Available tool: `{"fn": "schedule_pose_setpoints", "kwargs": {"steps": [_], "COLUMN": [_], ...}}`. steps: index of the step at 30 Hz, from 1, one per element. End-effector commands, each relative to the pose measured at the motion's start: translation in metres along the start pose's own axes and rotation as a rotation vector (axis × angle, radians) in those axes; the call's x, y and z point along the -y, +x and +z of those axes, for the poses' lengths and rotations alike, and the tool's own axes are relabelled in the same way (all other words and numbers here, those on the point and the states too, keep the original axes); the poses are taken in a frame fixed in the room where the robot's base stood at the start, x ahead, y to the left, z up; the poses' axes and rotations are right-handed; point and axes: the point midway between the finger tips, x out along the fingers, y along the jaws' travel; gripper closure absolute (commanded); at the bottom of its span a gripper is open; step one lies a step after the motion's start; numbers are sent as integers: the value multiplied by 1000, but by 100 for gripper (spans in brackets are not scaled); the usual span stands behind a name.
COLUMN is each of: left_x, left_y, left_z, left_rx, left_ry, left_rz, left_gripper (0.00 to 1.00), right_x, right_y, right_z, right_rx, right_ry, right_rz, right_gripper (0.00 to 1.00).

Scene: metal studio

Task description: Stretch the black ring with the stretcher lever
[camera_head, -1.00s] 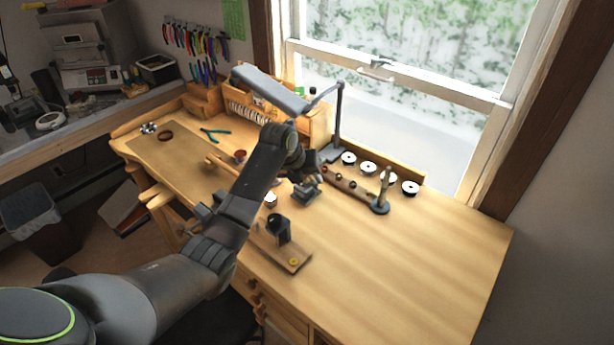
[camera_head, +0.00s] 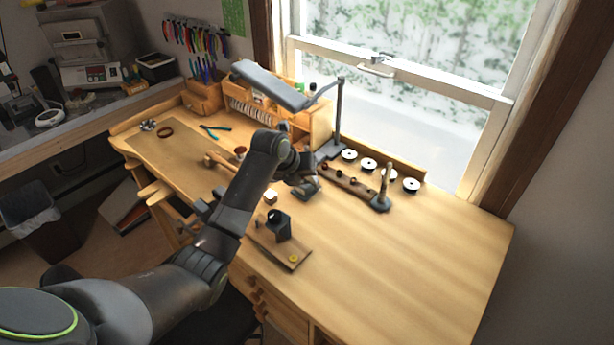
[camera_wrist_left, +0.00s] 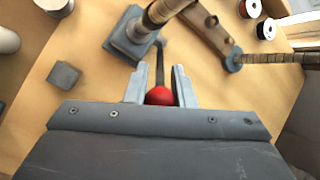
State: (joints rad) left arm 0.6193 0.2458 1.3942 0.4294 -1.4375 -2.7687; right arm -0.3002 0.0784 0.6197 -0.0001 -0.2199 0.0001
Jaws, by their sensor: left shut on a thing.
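The ring stretcher shows in the left wrist view as a blue-grey base (camera_wrist_left: 133,36) with a banded, tapered post (camera_wrist_left: 164,10) rising from it. Its thin dark lever (camera_wrist_left: 160,62) ends in a red ball knob (camera_wrist_left: 160,96). My left gripper (camera_wrist_left: 160,92) is shut on the knob, with one finger on each side. In the head view, my left gripper (camera_head: 302,178) is beside the stretcher base (camera_head: 309,189), partly covering it. I cannot pick out the black ring for certain; dark bands show on the post. My right gripper is not in view.
A grey cube (camera_wrist_left: 63,75) lies left of the stretcher. A wooden strip (camera_head: 345,182) with dark round pieces and a standing rod on a round base (camera_head: 381,203) are to the right. A board with a black holder (camera_head: 279,225) stands in front. The right bench is clear.

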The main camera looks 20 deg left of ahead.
Motion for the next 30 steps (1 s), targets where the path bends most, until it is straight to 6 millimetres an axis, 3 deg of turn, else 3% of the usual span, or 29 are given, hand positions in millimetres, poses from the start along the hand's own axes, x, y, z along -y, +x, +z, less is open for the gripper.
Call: {"fn": "schedule_pose_setpoints", "kwargs": {"steps": [3, 9, 30], "left_x": [-9, -20, -24], "left_y": [6, 9, 11], "left_z": [-11, -28, -36], "left_rx": [76, 123, 110], "left_ry": [3, 5, 2], "left_rz": [-46, -80, -75], "left_gripper": [100, 100, 100], "right_x": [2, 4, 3], "right_y": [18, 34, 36], "right_z": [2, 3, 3], "right_rx": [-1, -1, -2], "right_ry": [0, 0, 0], "right_rz": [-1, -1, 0], "right_gripper": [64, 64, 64]}}
